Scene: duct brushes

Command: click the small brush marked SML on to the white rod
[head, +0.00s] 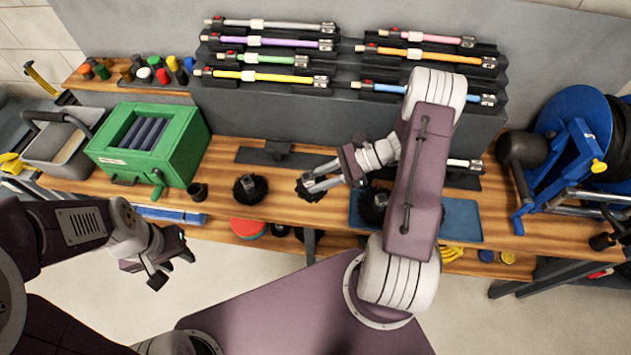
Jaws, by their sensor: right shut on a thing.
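My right gripper (318,183) reaches left over the bench and is shut on a small dark round brush (309,191), held near the front edge. A white rod (285,25) lies in the top left row of the rack. A whitish rod end (465,163) also shows in a dark cradle behind my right arm, its rest hidden. Other dark round brushes are on the bench (250,189) and on a blue mat (373,205), partly hidden by my arm. No SML mark is legible. My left gripper (170,265) is open and empty, in front of the bench.
The rack holds several coloured rods. A dark cradle (279,151) stands at mid-bench. A green box with a crank (150,145) and a small black cup (197,192) are at left. A blue hose reel (570,140) is at right. The blue mat (460,220) lies under my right arm.

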